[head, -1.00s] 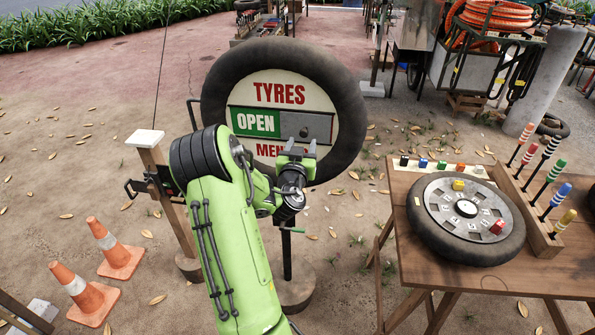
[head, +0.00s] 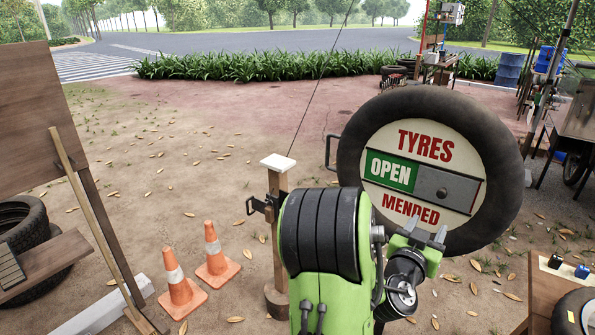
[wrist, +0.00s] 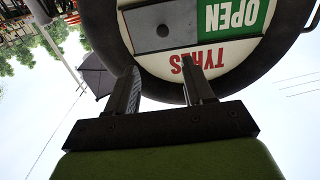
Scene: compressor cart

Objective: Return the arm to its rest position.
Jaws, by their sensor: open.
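My gripper (head: 429,234) is at the end of my green arm, in front of the lower part of the tyre sign (head: 510,165) in the head view. Its two fingers stand apart with nothing between them. In the wrist view my gripper (wrist: 160,75) also shows open and empty, with the sign (wrist: 245,50) upside down beyond the fingertips. The sign is a black tyre around a cream disc reading TYRES, OPEN, MENDED. A grey slide plate (head: 447,190) covers the right part of its middle slot, and green OPEN shows at left. I cannot tell the exact gap between fingers and sign.
A wooden post (head: 277,190) with a white top and black bracket stands left of my arm. Two orange cones (head: 179,285) stand further left. A wooden board (head: 40,120) and tyres are at the left edge. A table corner (head: 540,290) is at lower right.

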